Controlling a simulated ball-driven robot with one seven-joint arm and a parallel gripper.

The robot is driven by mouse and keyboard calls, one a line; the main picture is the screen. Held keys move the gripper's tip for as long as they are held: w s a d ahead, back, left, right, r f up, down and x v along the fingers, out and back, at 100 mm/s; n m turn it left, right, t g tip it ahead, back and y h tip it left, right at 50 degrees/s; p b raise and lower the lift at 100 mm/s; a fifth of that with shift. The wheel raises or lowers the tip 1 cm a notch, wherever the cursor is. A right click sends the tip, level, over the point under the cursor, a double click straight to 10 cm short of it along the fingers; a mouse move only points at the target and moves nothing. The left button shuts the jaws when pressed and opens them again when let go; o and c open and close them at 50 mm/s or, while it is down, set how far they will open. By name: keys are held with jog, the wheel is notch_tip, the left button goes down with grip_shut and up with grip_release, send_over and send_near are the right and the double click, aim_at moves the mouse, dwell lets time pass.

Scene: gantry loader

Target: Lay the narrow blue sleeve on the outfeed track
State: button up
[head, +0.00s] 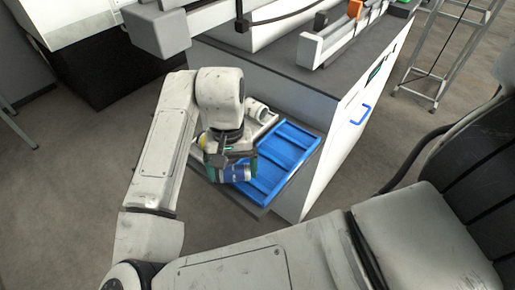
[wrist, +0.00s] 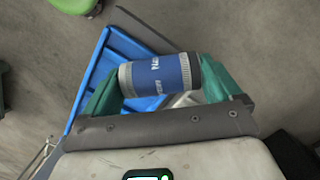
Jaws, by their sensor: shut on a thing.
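In the wrist view the sleeve (wrist: 158,74) lies sideways between the two green fingers. A blue ribbed tray (head: 285,155) with several lanes lies to the right of my gripper, on a low shelf of the machine. A pale tray (head: 262,130) lies beside it, partly hidden by my arm. I cannot tell which of the two is the outfeed track.
A white and grey cylindrical part (head: 257,109) lies at the back of the pale tray. The machine's white side panel (head: 338,150) rises right of the blue tray. A gantry rail (head: 335,38) runs above. Open grey floor lies to the left.

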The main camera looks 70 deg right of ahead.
jog(key=w+a+f+n+h, duration=0.1)
jog(key=w+a+f+n, duration=1)
jog(key=w, duration=0.4)
jog(key=shift+a+f+n+g, duration=0.3)
jog(key=shift+a+f+n, duration=0.15)
jog(key=shift+a, duration=0.65)
